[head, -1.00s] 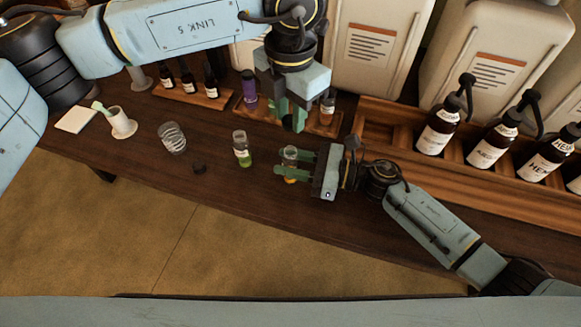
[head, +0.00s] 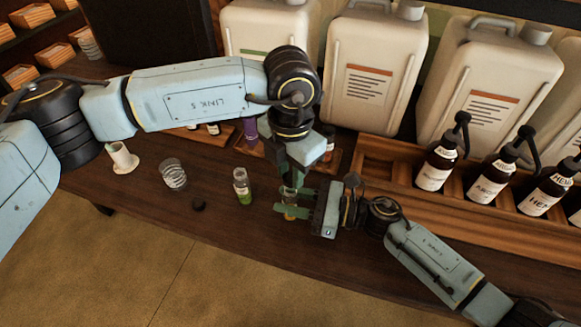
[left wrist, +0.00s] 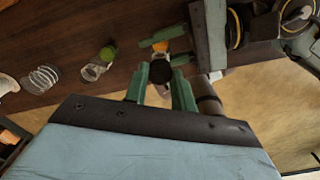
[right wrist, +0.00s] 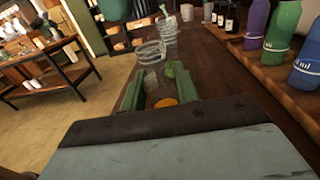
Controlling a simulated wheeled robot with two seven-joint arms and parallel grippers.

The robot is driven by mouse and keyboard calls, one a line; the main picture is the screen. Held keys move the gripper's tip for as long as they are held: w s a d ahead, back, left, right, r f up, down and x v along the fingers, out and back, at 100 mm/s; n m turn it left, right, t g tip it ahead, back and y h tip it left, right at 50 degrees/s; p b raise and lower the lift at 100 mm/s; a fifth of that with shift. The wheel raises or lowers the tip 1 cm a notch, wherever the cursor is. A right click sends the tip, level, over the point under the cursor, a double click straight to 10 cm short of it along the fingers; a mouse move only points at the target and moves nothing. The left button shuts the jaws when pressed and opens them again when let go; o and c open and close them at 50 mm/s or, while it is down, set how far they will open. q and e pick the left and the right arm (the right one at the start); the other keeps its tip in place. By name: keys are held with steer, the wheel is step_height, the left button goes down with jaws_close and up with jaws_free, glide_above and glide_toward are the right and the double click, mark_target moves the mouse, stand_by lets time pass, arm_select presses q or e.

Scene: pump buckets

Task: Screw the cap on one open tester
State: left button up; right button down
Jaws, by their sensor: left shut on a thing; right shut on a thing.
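The tester with orange liquid (head: 290,213) stands at the front of the dark table. My right gripper (head: 291,203) is shut on it from the right; in the right wrist view its orange part (right wrist: 165,103) shows between the fingers (right wrist: 155,92). My left gripper (head: 291,178) points down directly over this tester. In the left wrist view it (left wrist: 162,82) is shut on a small black cap (left wrist: 181,59). Whether the cap touches the tester's mouth cannot be told. A second tester, with green liquid (head: 243,191), stands uncapped to the left.
A loose black cap (head: 199,205) lies near the front edge. A ringed clear container (head: 173,174) and a white cup (head: 123,158) stand further left. Pump bottles (head: 437,165) in a wooden rack and large canisters (head: 359,75) line the back right.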

mark_target(291, 203)
arm_select(q)
steer(key=shift+f, duration=0.1)
steer(key=shift+f, duration=0.8)
steer(key=shift+f, duration=0.55)
